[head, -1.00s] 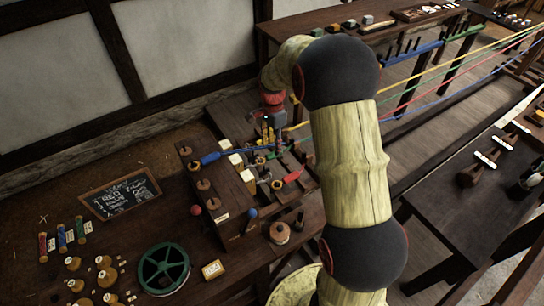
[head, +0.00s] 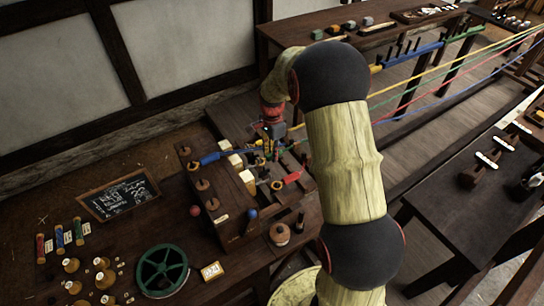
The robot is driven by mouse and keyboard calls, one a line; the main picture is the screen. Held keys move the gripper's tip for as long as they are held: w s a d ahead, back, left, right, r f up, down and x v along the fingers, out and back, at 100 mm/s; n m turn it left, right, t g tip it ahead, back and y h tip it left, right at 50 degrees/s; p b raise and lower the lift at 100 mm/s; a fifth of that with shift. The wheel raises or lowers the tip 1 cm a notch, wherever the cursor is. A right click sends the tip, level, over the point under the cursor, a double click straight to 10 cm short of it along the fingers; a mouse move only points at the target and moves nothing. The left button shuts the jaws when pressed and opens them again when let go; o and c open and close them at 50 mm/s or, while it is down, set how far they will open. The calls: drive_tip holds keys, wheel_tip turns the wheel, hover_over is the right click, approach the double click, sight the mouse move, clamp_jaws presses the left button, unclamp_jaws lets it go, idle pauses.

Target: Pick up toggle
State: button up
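My gripper (head: 270,142) points down over the dark wooden rack on the bench, close above a cluster of small parts. It is small and dark here, and I cannot tell whether its fingers are apart or closed. Beneath and beside it are small yellowish ring-like parts (head: 276,185), a blue-handled piece (head: 211,158) and a red piece (head: 292,177). I cannot pick out which small part is the toggle; it may be partly hidden by the gripper.
The wooden rack (head: 233,215) has pale blocks and round knobs. A green wheel (head: 162,270), a slate (head: 118,194) and several spools lie left. Coloured ropes (head: 440,75) stretch right from the rack. A back table (head: 290,32) and a dark right table (head: 465,215) flank it.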

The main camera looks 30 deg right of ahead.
drive_tip(key=c, duration=0.4)
clamp_jaws()
drive_tip(key=shift+r, duration=0.65)
wheel_tip(320, 180, up, 2)
drive_tip(key=shift+r+p, duration=0.1)
drive_tip(key=shift+p, duration=0.25)
drive_tip(key=s+a+r+p, duration=0.1)
drive_tip(key=s+r, duration=0.4)
drive_tip(key=r, duration=0.1)
drive_tip(key=shift+a, duration=0.3)
unclamp_jaws()
drive_tip(key=s+a+r, duration=0.1)
drive_tip(key=s, duration=0.1)
drive_tip(key=s+r, duration=0.1)
drive_tip(key=s, duration=0.2)
drive_tip(key=s+a+r+p, duration=0.1)
drive_tip(key=s, duration=0.2)
drive_tip(key=shift+s+a+r, duration=0.15)
drive_tip(key=shift+a+r, duration=0.1)
drive_tip(key=shift+a, duration=0.05)
